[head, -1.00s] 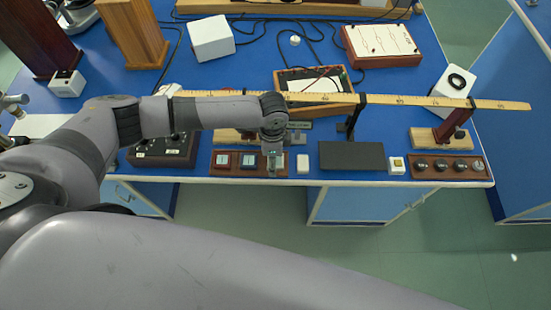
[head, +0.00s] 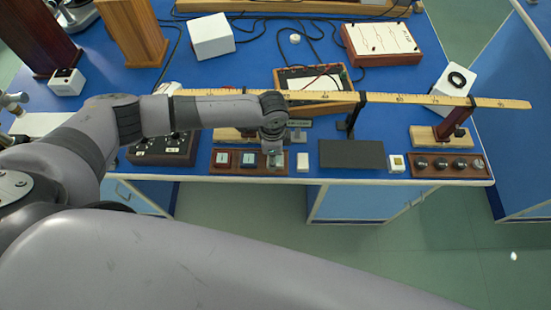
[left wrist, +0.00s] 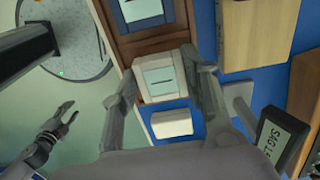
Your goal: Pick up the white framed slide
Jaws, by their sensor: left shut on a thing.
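The white framed slide (left wrist: 162,78), with a pale blue-green middle, shows in the left wrist view at the end of a brown wooden rack (left wrist: 149,45). My left gripper (left wrist: 167,85) has a finger on each side of it and is shut on it. In the head view this gripper (head: 274,150) is at the rack's right end and mostly hides the slide. I cannot tell whether the slide is clear of the rack. My right gripper (left wrist: 66,113) shows at the left of the left wrist view, fingers apart and empty, over the floor.
A small white block (head: 303,162) and a dark mat (head: 352,155) lie to the right. A long wooden ruler (head: 420,99) spans behind. The bench's front edge is close.

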